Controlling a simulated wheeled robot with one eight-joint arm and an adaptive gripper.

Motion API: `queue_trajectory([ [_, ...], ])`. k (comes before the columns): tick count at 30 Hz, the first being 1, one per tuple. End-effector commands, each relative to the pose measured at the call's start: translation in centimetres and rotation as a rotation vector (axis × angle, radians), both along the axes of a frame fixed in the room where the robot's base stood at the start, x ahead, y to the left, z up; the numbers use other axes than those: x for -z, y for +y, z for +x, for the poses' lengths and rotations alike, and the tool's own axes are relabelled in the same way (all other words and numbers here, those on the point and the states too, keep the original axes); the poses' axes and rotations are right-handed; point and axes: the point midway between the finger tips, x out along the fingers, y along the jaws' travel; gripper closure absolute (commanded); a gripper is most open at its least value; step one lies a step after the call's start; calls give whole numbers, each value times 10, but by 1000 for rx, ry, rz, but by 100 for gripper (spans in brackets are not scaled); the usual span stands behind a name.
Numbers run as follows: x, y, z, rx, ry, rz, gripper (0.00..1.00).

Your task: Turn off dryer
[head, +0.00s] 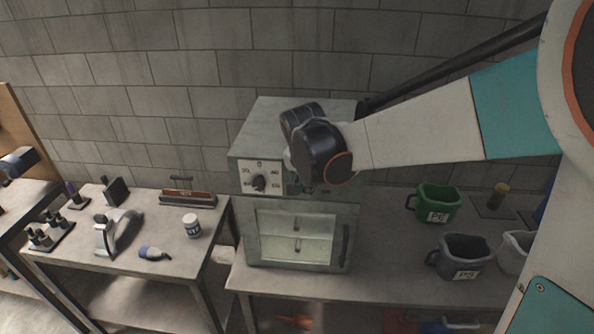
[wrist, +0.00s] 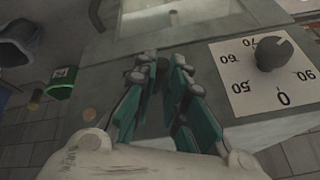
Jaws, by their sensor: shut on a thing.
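The dryer (head: 262,128) is a grey-green metal cabinet on the bench, with a glass-windowed door (head: 250,262) on its front. A white dial panel with a dark knob (head: 259,183) is at its upper left. In the wrist view the knob (wrist: 268,54) is to the right, ringed by numbers; I cannot tell which it points to. My gripper (wrist: 166,68) has teal fingers drawn close together over the dryer's front, beside the dial panel and apart from the knob. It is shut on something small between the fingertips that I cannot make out.
Green bin (head: 434,203) and grey bin (head: 463,256) stand on the bench to the right. A block wall (head: 200,70) is behind.

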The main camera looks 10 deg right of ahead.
Motion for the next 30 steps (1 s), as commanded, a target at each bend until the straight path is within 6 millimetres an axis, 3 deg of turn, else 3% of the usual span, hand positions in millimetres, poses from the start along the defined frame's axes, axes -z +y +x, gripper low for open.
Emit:
queue_trajectory([
  [4,0,0,0,0,-1,1,100],
  [5,0,0,0,-1,-1,1,81],
  [7,0,0,0,-2,-1,1,68],
  [20,-5,1,-2,-1,-1,0,68],
  [30,-57,9,-27,-5,0,0,68],
])
